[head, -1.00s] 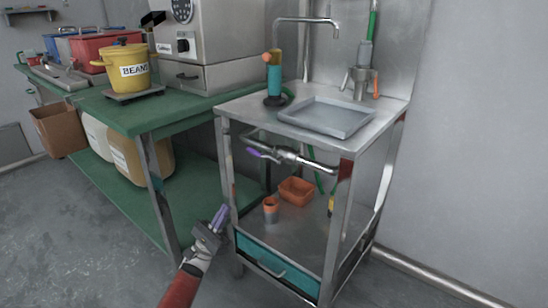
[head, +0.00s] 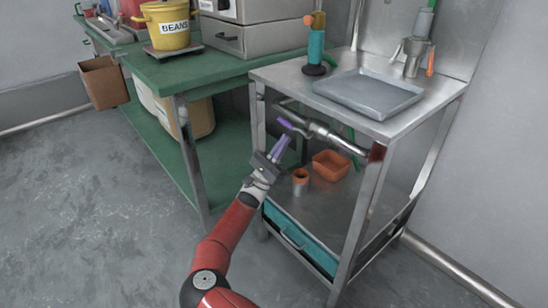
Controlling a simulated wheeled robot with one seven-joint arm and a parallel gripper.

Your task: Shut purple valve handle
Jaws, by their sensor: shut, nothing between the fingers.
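The purple valve handle (head: 285,124) sits at the left end of a metal pipe (head: 325,134) under the steel sink top. It is small, and its exact angle is hard to tell. My gripper (head: 282,142) has purple fingers that are shut and empty. It points up at the left front opening of the sink stand, just below the handle in the picture. I cannot tell whether the fingertips touch the handle. Part of the valve behind the fingers is hard to make out.
The steel sink stand (head: 270,75) has front legs on both sides of the opening. An orange bin (head: 331,165) and an orange-rimmed cup (head: 300,181) stand on its lower shelf, above a teal drawer (head: 298,238). A green workbench (head: 190,72) stands left. The floor at left is clear.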

